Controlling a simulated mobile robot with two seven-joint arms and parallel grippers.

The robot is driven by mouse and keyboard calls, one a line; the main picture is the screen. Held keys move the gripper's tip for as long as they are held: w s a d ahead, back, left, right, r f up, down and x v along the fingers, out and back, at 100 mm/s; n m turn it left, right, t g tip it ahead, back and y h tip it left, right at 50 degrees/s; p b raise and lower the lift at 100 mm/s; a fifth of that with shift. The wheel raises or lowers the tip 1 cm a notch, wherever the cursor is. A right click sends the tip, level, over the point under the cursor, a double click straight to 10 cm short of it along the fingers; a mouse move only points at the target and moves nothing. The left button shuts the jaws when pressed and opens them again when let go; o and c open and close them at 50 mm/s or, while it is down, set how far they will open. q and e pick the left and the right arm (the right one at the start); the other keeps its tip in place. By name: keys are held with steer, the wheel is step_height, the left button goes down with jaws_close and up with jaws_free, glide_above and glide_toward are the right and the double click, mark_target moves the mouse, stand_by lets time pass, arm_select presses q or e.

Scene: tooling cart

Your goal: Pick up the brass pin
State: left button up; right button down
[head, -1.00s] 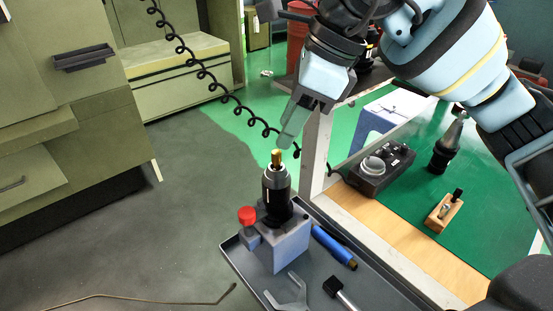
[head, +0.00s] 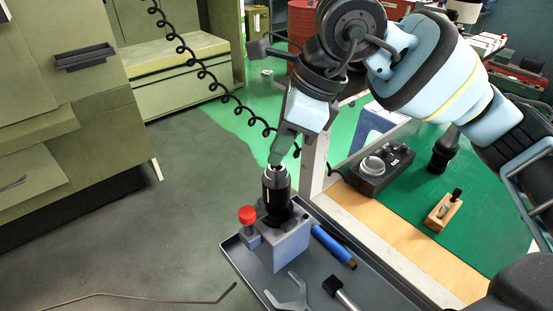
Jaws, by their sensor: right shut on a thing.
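My right gripper (head: 276,160) points down at the top of the black and silver tool holder (head: 277,190). Its fingers are shut on the brass pin, which they hide from view. The pin stood upright in the top of the holder in the earlier frame, and the fingertips are now right at that spot. The holder stands upright in a grey-blue block (head: 287,248) with a red knob (head: 247,215) on its left. My left gripper is not in view.
The block stands on a dark tray (head: 244,262) with a blue-handled tool (head: 333,247), a grey fork wrench (head: 290,290) and a black-headed tool (head: 335,287). A green-topped bench (head: 480,225) lies to the right. A coiled black cable (head: 205,75) hangs behind.

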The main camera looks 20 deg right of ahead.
steer(key=shift+r, duration=0.45)
step_height(320, 180, up, 3)
steer(key=shift+s+f, duration=0.1)
steer(key=s+d, duration=0.2)
steer(key=s, duration=0.5)
steer(key=s+d+r+b, duration=0.1)
steer(key=s+d, duration=0.2)
steer(key=s, duration=0.5)
steer(key=shift+d+r, duration=0.15)
steer(key=shift+d, duration=0.05)
steer(key=shift+w, duration=0.15)
